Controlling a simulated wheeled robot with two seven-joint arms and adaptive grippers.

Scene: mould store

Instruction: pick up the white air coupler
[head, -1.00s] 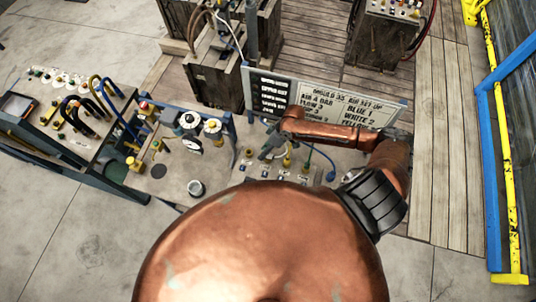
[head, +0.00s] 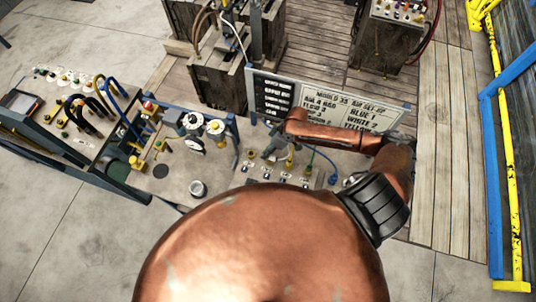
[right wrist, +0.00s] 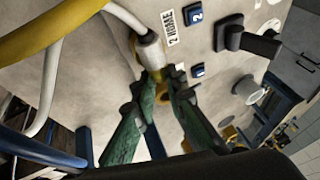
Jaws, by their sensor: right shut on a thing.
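The white air coupler (right wrist: 150,52) shows in the right wrist view as a pale cylinder with a white hose curving up to the left. In the head view my right gripper (head: 269,152) is at the coupler panel (head: 300,178) below the set-up sign; the white coupler cannot be made out there. My left gripper is not in view.
The set-up sign (head: 352,113) stands close behind my right forearm. A yellow hose (right wrist: 45,28) crosses near the wrist. A valve stand (head: 190,125) is to the left.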

